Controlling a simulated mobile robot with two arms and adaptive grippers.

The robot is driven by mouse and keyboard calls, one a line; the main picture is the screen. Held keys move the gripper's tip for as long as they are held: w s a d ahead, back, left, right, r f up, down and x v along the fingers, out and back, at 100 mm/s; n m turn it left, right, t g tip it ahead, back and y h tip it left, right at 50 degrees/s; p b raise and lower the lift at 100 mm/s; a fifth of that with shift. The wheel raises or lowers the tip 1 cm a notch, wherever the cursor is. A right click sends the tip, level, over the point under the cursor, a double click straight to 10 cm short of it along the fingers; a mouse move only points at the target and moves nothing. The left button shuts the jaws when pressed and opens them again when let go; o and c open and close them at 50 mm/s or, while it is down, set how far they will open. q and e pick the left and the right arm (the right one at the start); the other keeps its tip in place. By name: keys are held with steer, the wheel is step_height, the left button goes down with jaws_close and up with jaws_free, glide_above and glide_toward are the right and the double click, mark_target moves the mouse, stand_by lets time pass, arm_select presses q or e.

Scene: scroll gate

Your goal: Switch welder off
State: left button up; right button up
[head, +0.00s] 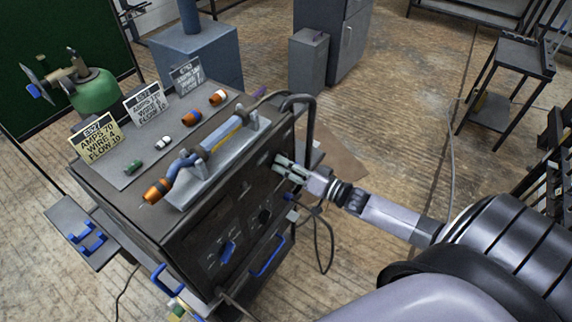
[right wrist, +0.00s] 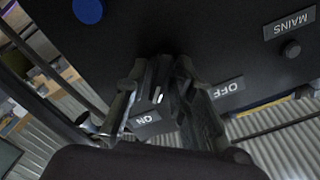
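The welder (head: 185,225) is a dark box with a sloping front panel of knobs and small labels. My right gripper (head: 288,167) is at the upper right of that panel, its arm coming in from the right. In the right wrist view, the fingers (right wrist: 163,88) stand on either side of a dark switch lever (right wrist: 164,74). An ON label (right wrist: 147,119) is below the lever and an OFF label (right wrist: 228,88) to its right. I cannot tell whether the fingers press on the lever. A MAINS label (right wrist: 290,25) is at the upper right. My left gripper is not seen.
A black cable (head: 327,240) hangs at the right side. A green cylinder (head: 95,92) is behind left. The wooden floor to the right is mostly clear.

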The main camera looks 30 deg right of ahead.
jaws_close()
steer(key=shift+n, duration=0.4)
steer(key=shift+d+n, duration=0.15)
steer(key=shift+n, duration=7.45)
steer(key=shift+o, duration=1.4)
jaws_free()
